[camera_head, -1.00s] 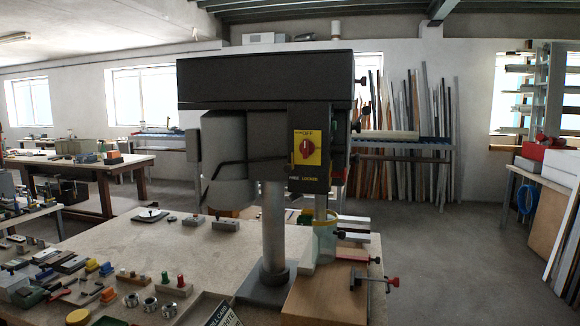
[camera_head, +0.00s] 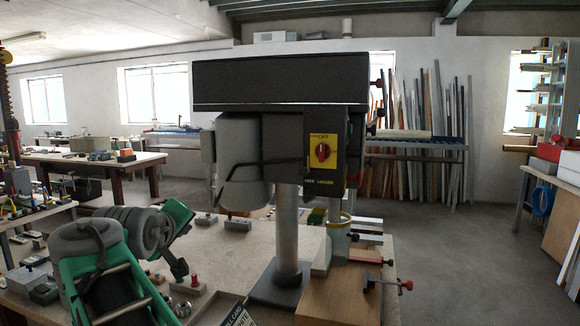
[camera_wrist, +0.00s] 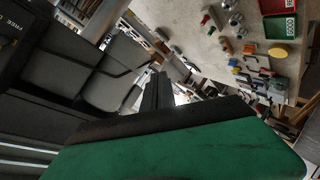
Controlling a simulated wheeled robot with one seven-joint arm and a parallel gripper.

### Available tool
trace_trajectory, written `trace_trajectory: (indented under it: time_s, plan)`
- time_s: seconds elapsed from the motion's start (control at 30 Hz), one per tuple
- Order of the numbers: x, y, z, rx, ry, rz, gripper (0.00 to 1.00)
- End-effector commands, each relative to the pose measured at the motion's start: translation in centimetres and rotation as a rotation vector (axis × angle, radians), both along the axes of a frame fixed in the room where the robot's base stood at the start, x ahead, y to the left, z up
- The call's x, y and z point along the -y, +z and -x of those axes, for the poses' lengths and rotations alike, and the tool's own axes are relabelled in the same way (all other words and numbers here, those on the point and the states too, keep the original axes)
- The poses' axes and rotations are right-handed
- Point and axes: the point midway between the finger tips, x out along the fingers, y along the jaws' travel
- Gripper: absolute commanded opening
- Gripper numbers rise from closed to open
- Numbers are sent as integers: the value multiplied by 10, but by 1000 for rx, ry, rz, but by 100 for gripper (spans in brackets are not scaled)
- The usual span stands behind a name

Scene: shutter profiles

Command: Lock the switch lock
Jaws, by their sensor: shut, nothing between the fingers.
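The switch lock is a red knob (camera_head: 323,152) on a yellow plate (camera_head: 315,160) marked OFF, on the dark front panel of a drill press. The words FREE and LOCKED show below the plate. The knob looks upright; its exact setting is too small to tell. In the wrist view, part of the panel with FREE (camera_wrist: 10,28) shows at the upper left, with the knob out of frame. My gripper (camera_wrist: 157,92) is shut and empty, its dark fingers together beyond my green hand. In the head view my arm is low at the left, well apart from the knob.
The drill press (camera_head: 278,82) stands on a grey foot on a workbench (camera_head: 255,250). Small knobs and fittings lie at the bench's left, partly behind my arm. A clamp with a red handle (camera_head: 388,284) sticks out at the front right. The floor to the right is clear.

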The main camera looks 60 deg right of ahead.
Motion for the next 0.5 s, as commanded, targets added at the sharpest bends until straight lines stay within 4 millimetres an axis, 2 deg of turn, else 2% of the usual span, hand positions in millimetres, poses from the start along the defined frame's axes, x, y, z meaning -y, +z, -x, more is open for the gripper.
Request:
trace_trajectory:
  time_s: [0.03,0.1,0.2,0.3,0.5]
  plan:
    - [32,37,22,-11,-89,89,0]
    - [66,79,59,-51,-210,201,0]
    - [90,117,103,-109,-342,297,0]
    - [98,133,126,-144,-408,335,0]
    - [98,135,129,-152,-417,341,0]
